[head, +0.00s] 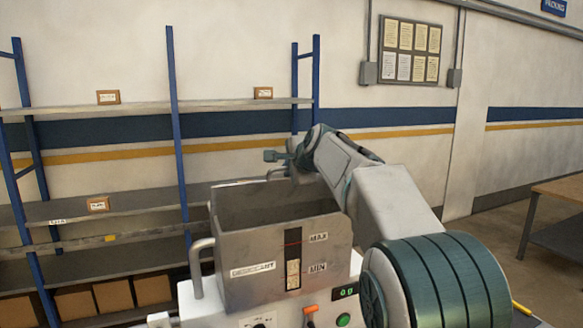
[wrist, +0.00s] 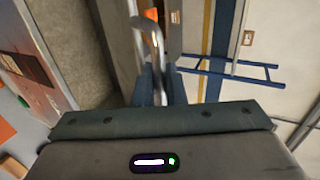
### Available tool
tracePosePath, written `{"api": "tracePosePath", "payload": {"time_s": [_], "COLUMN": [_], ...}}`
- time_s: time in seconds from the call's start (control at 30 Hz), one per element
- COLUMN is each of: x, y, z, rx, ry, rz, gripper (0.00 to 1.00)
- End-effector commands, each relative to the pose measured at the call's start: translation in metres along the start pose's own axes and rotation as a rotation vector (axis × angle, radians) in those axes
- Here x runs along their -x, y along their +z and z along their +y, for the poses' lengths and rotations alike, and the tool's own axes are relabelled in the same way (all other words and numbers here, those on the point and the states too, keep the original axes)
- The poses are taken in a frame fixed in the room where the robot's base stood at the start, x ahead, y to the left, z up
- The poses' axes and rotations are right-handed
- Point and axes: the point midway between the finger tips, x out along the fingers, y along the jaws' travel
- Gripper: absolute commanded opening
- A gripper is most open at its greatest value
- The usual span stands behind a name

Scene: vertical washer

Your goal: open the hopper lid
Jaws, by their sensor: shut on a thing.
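The metal hopper (head: 248,250) stands on the white machine in the head view, with a DESICCANT label and a MAX/MIN level window on its front. A dark grey surface (head: 275,203) shows above the front rim; I cannot tell for sure whether it is the raised lid's underside or the hopper's inner wall. My gripper (head: 290,170) is at the hopper's back top edge, partly hidden by my arm. In the wrist view my gripper (wrist: 159,78) is shut on a bent metal bar, the lid handle (wrist: 151,35). The lid's hinge is not visible.
A blue-post shelf rack (head: 175,140) with small boxes stands behind on the left. A side handle (head: 200,268) sticks out left of the hopper. A control panel with a green button (head: 343,320) is in front.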

Motion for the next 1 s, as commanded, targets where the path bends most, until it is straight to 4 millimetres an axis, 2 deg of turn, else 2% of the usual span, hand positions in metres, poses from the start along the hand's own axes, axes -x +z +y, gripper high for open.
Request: {"api": "tracePosePath", "payload": {"time_s": [0.63, 0.67, 0.7, 1.0], "x": [-0.0030, -0.0030, -0.0031, -0.0036], "y": [0.0026, 0.0026, 0.0026, 0.0024], "z": [0.0008, 0.0008, 0.0010, 0.0034], "rx": [0.003, 0.003, 0.003, 0.002], "ry": [0.032, 0.032, 0.032, 0.038], "rz": [-0.003, -0.003, -0.003, -0.004], "gripper": [0.00, 0.19, 0.29, 0.29]}}
